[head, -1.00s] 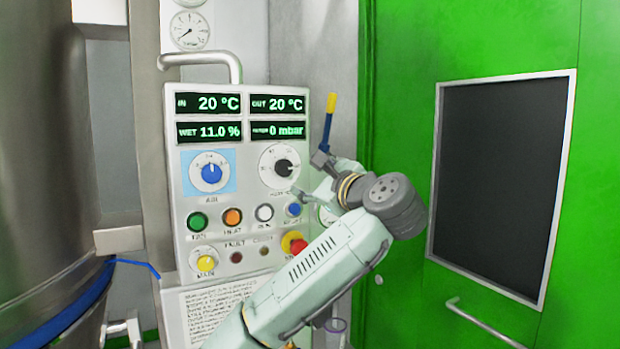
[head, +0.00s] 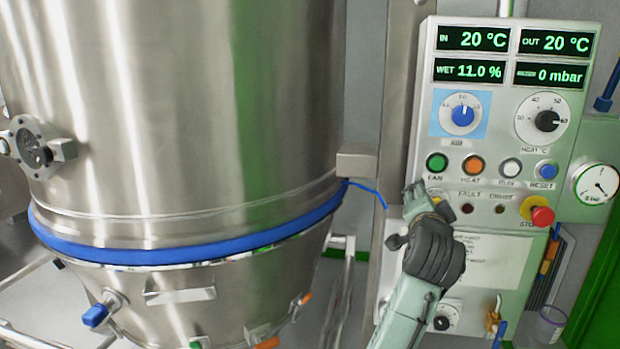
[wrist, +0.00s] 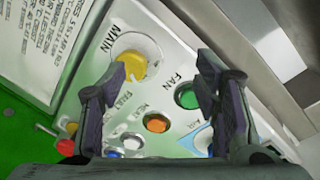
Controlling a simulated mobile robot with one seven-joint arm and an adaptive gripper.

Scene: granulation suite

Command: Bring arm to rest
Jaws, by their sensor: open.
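My gripper (wrist: 163,66) is open and empty in the wrist view, its two dark fingers apart in front of the control panel (wrist: 190,72). The yellow MAIN knob (wrist: 131,66) shows close to the left finger, and the green FAN button (wrist: 187,96) close to the right one. I cannot tell whether a finger touches the panel. In the head view my arm (head: 432,252) rises from the bottom to the panel's lower left edge (head: 423,150).
A large steel vessel (head: 190,110) with a blue band (head: 185,254) fills the left. The red stop button (head: 542,216) and a pressure gauge (head: 597,184) are to the arm's right. A steel post (head: 398,110) stands between vessel and panel.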

